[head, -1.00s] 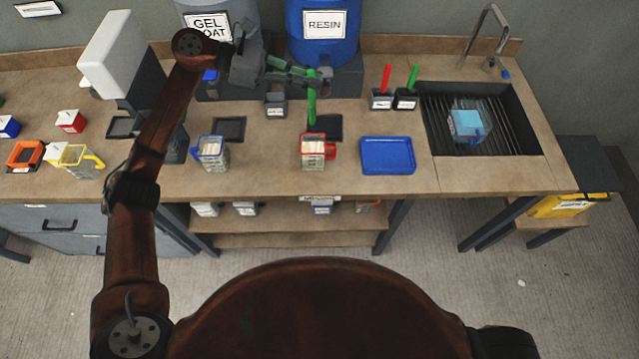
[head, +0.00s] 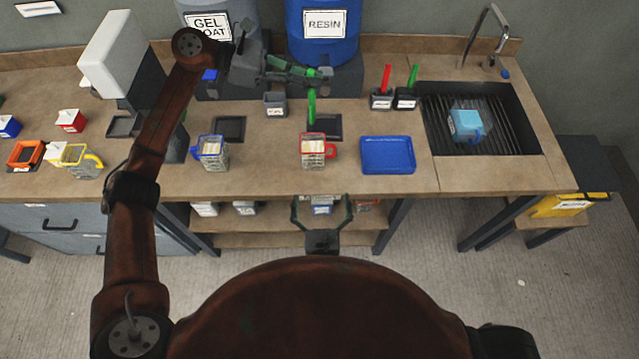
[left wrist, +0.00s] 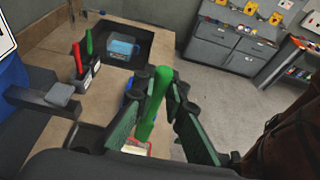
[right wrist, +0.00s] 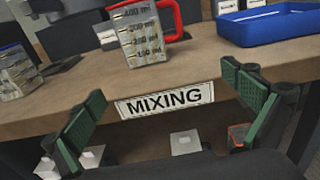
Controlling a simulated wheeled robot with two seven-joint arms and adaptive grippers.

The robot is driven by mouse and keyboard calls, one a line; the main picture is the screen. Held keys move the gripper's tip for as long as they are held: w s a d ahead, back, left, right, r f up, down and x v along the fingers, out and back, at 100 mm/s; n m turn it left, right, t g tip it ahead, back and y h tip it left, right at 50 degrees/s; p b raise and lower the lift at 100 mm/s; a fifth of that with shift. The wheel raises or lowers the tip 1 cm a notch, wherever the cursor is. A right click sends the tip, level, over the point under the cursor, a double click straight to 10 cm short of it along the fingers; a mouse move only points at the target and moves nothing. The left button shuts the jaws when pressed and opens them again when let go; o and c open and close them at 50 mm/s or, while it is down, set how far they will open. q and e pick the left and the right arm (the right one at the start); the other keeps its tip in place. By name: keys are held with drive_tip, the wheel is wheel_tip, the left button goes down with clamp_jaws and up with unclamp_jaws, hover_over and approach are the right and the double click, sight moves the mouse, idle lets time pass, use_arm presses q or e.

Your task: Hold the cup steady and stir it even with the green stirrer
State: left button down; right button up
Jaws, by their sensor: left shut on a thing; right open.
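The cup with a red handle and rim (head: 312,155) stands upright at the bench's front edge. Its graduated clear wall shows in the right wrist view (right wrist: 140,38). My left gripper (head: 316,80) is shut on the green stirrer (head: 312,108), behind and above the cup in the head view. The stirrer also shows between the fingers in the left wrist view (left wrist: 153,105); whether its lower end is inside the cup I cannot tell. My right gripper (head: 321,205) is open and empty, in front of and below the bench edge, apart from the cup.
A blue tray (head: 387,156) lies right of the cup, and a blue-handled cup (head: 212,152) stands to its left. Stirrer holders (head: 393,100) and a sink (head: 480,120) are further right. A MIXING label (right wrist: 165,101) marks the bench edge.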

sight(319, 142)
drive_tip(key=shift+t, duration=0.3)
drive_tip(key=r, duration=0.1)
drive_tip(key=w+r, duration=0.1)
drive_tip(key=r, duration=0.1)
drive_tip(key=w+r, duration=0.1)
drive_tip(key=r, duration=0.1)
drive_tip(key=shift+a, duration=0.25)
drive_tip(key=shift+w, duration=0.25)
drive_tip(key=w, duration=1.1)
drive_tip(key=shift+w, duration=0.2)
drive_tip(key=shift+c, duration=0.6)
drive_tip(key=c, duration=1.5)
drive_tip(key=shift+c, duration=0.2)
